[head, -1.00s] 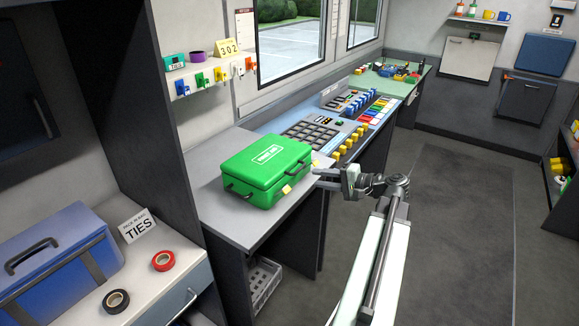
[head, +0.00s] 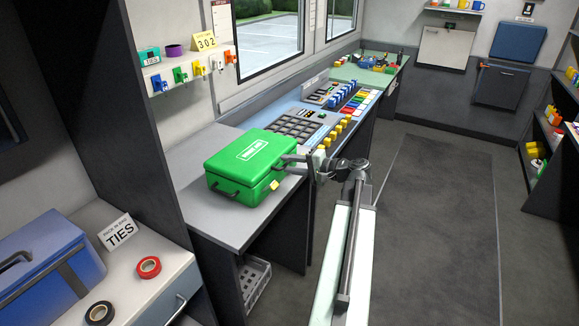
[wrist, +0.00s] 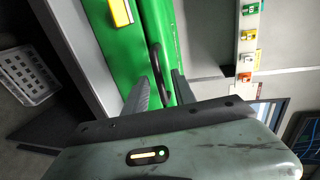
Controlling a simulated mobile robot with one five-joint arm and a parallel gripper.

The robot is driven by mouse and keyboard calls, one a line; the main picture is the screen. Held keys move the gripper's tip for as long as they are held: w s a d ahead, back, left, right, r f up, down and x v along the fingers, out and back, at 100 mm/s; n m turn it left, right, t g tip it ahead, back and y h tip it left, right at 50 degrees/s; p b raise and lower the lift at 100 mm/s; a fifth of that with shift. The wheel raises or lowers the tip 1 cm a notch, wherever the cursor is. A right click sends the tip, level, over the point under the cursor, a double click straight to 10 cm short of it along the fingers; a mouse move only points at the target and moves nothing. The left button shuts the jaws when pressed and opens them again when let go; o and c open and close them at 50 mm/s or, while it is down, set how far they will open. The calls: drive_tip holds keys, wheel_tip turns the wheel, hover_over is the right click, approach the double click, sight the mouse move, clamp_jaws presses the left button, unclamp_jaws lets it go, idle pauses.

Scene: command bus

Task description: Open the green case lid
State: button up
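The green case (head: 222,166) sits on the grey counter with its lid (head: 252,150) shut. A white label is on the lid, and a yellow tab (head: 275,185) is on the side near me. My gripper (head: 289,164) is at the right end of the case, its two fingers apart. In the wrist view, the fingers (wrist: 160,92) stand on either side of a dark handle (wrist: 156,62) on the green case (wrist: 151,22). The yellow tab (wrist: 120,12) shows there too. I cannot tell whether the fingers touch the case.
The grey counter (head: 215,228) has bare room in front of the case. A button console (head: 300,127) lies behind it. A blue case (head: 50,255) and red tape roll (head: 148,267) are on the left cabinet. A white crate (head: 252,285) stands below. Floor to the right is clear.

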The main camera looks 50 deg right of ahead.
clamp_jaws()
idle(1.4)
